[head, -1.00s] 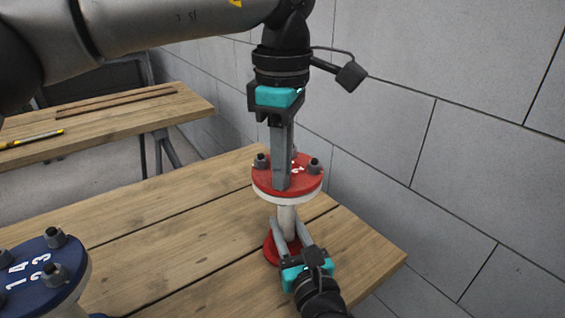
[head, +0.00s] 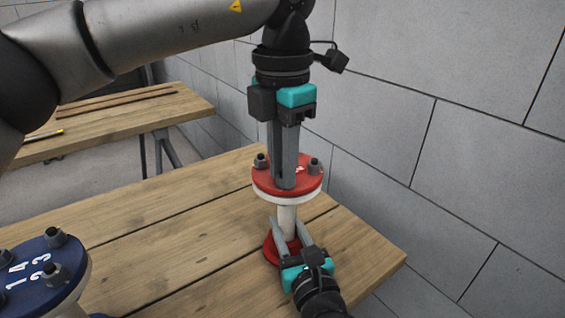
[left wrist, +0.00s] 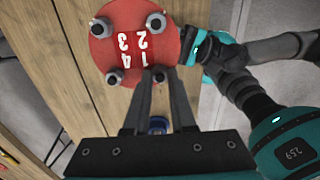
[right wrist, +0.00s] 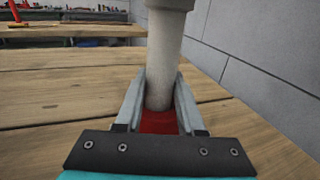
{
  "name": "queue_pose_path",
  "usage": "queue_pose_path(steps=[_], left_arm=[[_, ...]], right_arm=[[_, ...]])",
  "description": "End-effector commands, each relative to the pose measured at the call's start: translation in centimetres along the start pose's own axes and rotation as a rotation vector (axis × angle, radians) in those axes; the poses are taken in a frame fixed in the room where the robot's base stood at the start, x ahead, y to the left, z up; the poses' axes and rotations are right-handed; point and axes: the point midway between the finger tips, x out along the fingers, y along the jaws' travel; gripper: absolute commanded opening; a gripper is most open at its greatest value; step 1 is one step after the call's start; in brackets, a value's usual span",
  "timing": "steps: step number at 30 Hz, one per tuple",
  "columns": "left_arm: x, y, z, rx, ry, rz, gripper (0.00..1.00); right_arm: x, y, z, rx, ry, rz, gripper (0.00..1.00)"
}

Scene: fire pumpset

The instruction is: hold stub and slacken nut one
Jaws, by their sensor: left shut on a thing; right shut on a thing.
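The stub is a white pipe (head: 287,220) with a red numbered top flange (head: 262,180) and a red foot (head: 270,250), upright on the wooden bench. My right gripper (head: 286,232) is shut on the pipe below the top flange; the right wrist view shows the pipe (right wrist: 164,60) between its fingers. My left gripper (head: 284,186) points down onto the flange. In the left wrist view its fingertips close on nut one (left wrist: 159,73), beside the number 1. Other nuts show there (left wrist: 101,27), (left wrist: 156,21), (left wrist: 113,78). The fingers hide nut one in the head view.
A blue numbered flange (head: 75,262) with nuts stands at the front left of the bench (head: 170,240). A grey block wall (head: 450,120) rises close on the right. A second wooden table (head: 120,117) stands at the back left. The bench between the two flanges is clear.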

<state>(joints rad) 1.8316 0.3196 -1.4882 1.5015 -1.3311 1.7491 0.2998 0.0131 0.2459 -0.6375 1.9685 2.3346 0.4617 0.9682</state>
Motion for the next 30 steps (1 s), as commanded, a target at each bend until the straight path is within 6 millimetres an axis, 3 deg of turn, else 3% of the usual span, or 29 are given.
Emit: queue_pose_path(steps=[30], left_arm=[[-0.12, 0.04, 0.11, -0.909, -0.007, -0.001, 0.00]], right_arm=[[-0.07, 0.18, -0.14, -0.001, 0.003, 0.004, 0.00]])
